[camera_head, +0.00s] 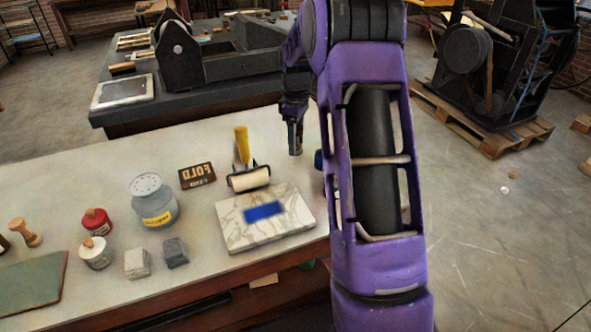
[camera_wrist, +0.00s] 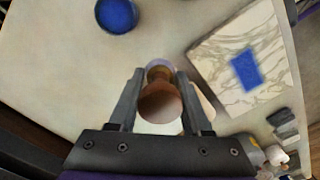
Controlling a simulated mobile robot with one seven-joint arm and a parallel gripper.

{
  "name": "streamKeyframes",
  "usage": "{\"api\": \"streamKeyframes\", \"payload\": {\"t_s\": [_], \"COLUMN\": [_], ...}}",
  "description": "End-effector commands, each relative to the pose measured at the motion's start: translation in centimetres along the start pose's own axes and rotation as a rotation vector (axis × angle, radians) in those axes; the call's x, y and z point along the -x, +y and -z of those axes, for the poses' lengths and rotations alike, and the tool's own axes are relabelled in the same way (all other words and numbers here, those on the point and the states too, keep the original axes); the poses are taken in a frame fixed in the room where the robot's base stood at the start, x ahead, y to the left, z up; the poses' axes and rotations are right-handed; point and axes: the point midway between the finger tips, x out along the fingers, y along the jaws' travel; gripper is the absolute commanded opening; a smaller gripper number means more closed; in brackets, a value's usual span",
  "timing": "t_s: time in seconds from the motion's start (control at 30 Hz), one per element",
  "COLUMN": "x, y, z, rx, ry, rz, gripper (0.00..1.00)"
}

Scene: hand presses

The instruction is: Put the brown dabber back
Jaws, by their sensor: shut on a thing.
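In the wrist view, my gripper (camera_wrist: 159,79) is shut on the brown dabber (camera_wrist: 161,103), with one finger on each side of it. Its rounded brown end faces the camera, and a pale lavender rim shows beyond it. Whether its far end touches the table is hidden. In the head view, my gripper (camera_head: 295,146) is low over the pale table (camera_head: 110,150), right of the roller and behind the marble slab (camera_head: 240,237). The dabber cannot be made out clearly there.
A round blue thing (camera_wrist: 117,14) stands left of the dabber; my arm mostly hides it in the head view. The slab bears a blue ink patch (camera_head: 264,211). The white roller (camera_head: 248,179), grey canister (camera_head: 154,202) and red jar (camera_head: 96,222) stand further left.

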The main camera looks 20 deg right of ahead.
Motion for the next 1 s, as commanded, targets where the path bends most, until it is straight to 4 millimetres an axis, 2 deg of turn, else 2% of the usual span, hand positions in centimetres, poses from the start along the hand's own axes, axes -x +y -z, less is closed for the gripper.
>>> {"api": "streamKeyframes", "payload": {"t_s": [0.03, 0.1, 0.27, 0.5, 0.9, 0.93, 1.0], "x": [-1.2, -2.3, -3.7, -7.5, -8.2, -8.2, -8.1], "y": [-0.1, -0.1, -0.1, -0.1, -0.1, -0.1, -0.1], "z": [0.0, 0.0, 0.0, 0.0, 0.0, 0.0, 0.0], "rx": [0.001, 0.001, 0.001, 0.001, 0.000, 0.000, 0.000], "ry": [-0.002, -0.002, -0.001, -0.001, 0.000, 0.000, 0.000], "rz": [0.003, 0.003, 0.001, 0.002, 0.000, 0.000, 0.000], "gripper": [0.00, 0.00, 0.00, 0.00, 0.00, 0.50, 0.63]}}
